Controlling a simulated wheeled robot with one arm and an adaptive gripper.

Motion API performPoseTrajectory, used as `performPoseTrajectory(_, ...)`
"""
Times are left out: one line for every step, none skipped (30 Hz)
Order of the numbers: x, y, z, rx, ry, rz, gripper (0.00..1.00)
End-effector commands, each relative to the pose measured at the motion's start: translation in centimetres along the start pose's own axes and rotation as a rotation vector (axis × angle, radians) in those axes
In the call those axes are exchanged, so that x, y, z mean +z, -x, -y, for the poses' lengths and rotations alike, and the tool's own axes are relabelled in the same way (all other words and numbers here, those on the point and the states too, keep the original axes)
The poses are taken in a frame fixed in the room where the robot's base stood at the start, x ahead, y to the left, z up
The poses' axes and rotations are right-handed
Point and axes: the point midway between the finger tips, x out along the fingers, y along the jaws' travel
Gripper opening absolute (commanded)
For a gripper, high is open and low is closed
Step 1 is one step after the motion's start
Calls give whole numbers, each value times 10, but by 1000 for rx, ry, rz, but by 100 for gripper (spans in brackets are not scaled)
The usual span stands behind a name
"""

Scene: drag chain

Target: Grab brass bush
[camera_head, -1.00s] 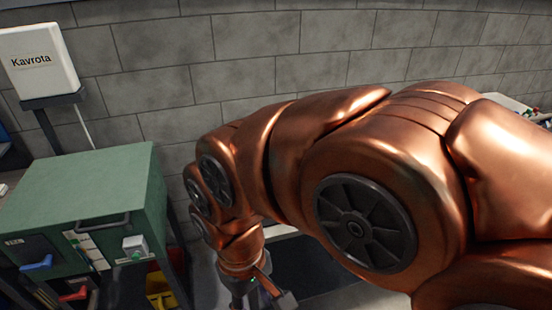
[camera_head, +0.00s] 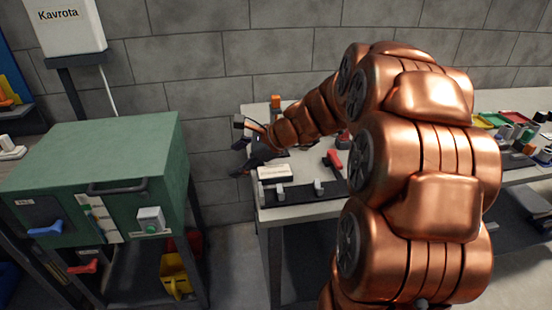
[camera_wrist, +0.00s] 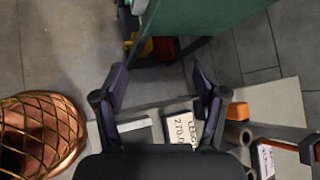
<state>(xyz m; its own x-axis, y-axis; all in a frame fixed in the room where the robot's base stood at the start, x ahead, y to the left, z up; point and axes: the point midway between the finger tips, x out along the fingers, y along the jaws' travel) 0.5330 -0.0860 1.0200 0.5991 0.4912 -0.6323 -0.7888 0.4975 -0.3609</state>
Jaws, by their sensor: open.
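My gripper (camera_head: 240,148) is open and empty at the left end of the grey table (camera_head: 268,213), above or just beside its edge. In the wrist view its two dark fingers (camera_wrist: 158,72) are spread apart with nothing between the tips. I cannot pick out the brass bush for sure in either view. In the wrist view, tan-brown cylinders (camera_wrist: 237,133) stand right of the fingers beside an orange block (camera_wrist: 238,111); I cannot tell whether one is the bush. My copper arm hides part of the table.
A white box with a label reading 270.0 (camera_wrist: 184,128) lies near the fingers. A red-handled tool (camera_head: 335,159) and small pale cylinders (camera_head: 318,187) are on the table. A green cabinet (camera_head: 105,150) stands left, with a floor gap between.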

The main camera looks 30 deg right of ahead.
Motion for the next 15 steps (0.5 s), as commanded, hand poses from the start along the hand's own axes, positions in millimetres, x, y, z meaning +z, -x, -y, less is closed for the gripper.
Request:
performPoseTrajectory(-34, -5, 21, -72, -117, 9, 72)
performPoseTrajectory(-49, -4, 36, -115, -188, 16, 72)
performPoseTrajectory(-69, 0, 53, -171, -277, 28, 72)
performPoseTrajectory(-83, 3, 66, -211, -337, 37, 72)
performPoseTrajectory(-96, 7, 77, -248, -394, 47, 72)
performPoseTrajectory(-114, 12, 90, -292, -466, 60, 72)
performPoseTrajectory(-126, 16, 99, -324, -514, 71, 72)
performPoseTrajectory(-137, 20, 106, -352, -558, 80, 72)
performPoseTrajectory(-150, 26, 114, -385, -608, 91, 72)
performPoseTrajectory(-159, 29, 119, -406, -640, 98, 72)
performPoseTrajectory(-166, 32, 124, -423, -668, 104, 72)
performPoseTrajectory(-175, 35, 128, -442, -698, 111, 72)
performPoseTrajectory(-179, 37, 131, -454, -715, 115, 72)
performPoseTrajectory(-183, 38, 133, -462, -728, 118, 72)
performPoseTrajectory(-186, 39, 135, -469, -740, 121, 72)
